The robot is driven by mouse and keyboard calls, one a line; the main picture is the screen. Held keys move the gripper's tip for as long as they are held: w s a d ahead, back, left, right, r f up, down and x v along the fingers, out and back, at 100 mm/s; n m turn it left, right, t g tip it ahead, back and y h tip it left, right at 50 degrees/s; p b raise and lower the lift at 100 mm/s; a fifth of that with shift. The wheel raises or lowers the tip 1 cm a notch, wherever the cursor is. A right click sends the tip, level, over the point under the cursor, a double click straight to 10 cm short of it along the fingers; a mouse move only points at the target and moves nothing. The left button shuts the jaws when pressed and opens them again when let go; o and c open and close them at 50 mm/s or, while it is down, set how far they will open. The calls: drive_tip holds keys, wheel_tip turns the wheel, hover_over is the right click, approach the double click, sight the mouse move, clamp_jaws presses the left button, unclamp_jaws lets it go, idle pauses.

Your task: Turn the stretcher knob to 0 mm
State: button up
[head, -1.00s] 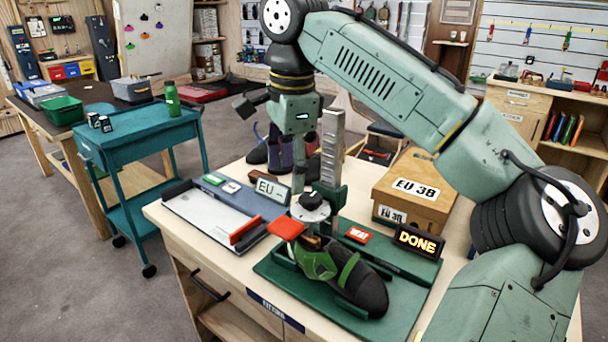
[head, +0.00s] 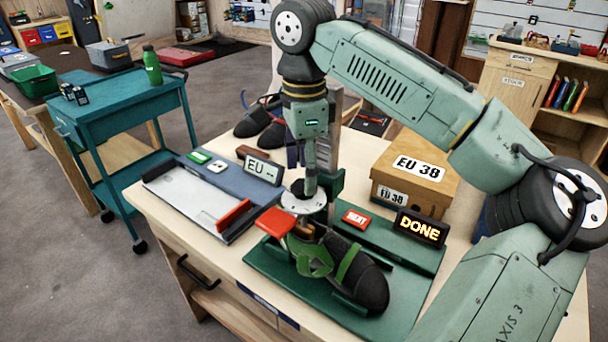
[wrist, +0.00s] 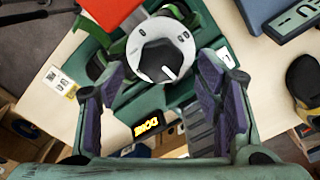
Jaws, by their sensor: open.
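The stretcher knob (head: 298,187) is black and sits on a round white dial (head: 303,203) above the stretcher. My gripper (head: 310,190) points down at the knob. In the wrist view my gripper (wrist: 164,72) is open, with a purple-padded finger on each side, below the knob in the picture; I cannot tell contact. A black shoe with green straps (head: 345,272) sits on the green base (head: 275,262) under the dial.
A red paddle (head: 275,222) projects beside the dial. A lit DONE sign (head: 422,227), a red label block (head: 356,218) and an EU 38 box (head: 425,185) stand right. A measuring tray (head: 190,205) and EU sign (head: 263,168) lie left.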

drive_tip(key=shift+f, duration=1.25)
drive_tip(key=shift+c, duration=0.5)
drive_tip(key=c, duration=1.1)
drive_tip(key=shift+o, duration=0.2)
drive_tip(key=shift+n, duration=0.3)
